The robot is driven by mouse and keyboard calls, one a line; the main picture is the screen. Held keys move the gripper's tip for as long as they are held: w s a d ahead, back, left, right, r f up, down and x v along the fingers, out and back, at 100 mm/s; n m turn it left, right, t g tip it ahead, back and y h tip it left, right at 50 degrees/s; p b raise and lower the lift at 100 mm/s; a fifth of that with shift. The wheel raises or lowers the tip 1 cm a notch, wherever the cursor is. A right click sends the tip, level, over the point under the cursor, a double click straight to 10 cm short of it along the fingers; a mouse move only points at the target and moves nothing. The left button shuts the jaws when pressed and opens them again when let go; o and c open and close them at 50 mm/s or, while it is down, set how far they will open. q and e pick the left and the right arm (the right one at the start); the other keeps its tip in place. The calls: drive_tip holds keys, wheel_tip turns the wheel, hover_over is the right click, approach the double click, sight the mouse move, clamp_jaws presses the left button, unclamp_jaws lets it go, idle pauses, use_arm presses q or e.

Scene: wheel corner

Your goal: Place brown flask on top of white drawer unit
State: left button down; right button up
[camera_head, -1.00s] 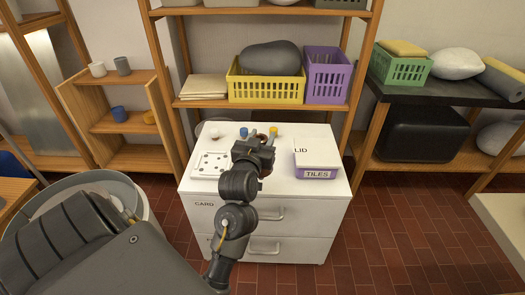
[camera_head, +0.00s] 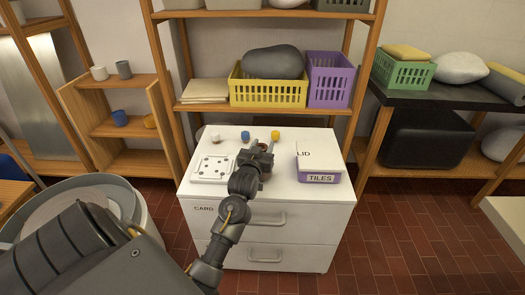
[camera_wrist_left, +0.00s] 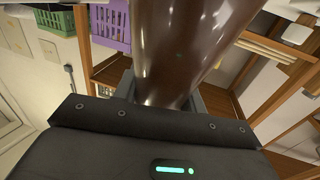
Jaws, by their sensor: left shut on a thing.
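The white drawer unit (camera_head: 322,222) stands at the centre of the head view, with two handled drawers. My left gripper (camera_head: 262,151) is over its top, between the dotted white tile and the lidded box. It is shut on the brown flask, which fills the upper middle of the left wrist view (camera_wrist_left: 188,45), glossy and dark brown. In the head view only a small brown bit of the flask (camera_head: 263,146) shows; the gripper hides the rest. I cannot tell whether its base touches the top. My right gripper is not in view.
On the unit's top are a dotted tile (camera_head: 213,168), a purple box labelled TILES (camera_head: 319,177), and small white, blue (camera_head: 245,135) and yellow (camera_head: 275,135) items at the back. A shelf with a yellow basket (camera_head: 268,97) and purple basket (camera_head: 329,80) stands behind.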

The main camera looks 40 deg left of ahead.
use_arm(q)
drive_tip(key=shift+f, duration=0.4)
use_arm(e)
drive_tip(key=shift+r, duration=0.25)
use_arm(q)
drive_tip(key=shift+f, duration=0.15)
drive_tip(key=c, duration=0.8)
unclamp_jaws()
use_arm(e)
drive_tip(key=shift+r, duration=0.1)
use_arm(q)
drive_tip(key=shift+s+d, duration=0.15)
drive_tip(key=shift+s, duration=0.15)
drive_tip(key=p+v, duration=0.1)
drive_tip(key=v, duration=1)
drive_tip(key=shift+s, duration=0.25)
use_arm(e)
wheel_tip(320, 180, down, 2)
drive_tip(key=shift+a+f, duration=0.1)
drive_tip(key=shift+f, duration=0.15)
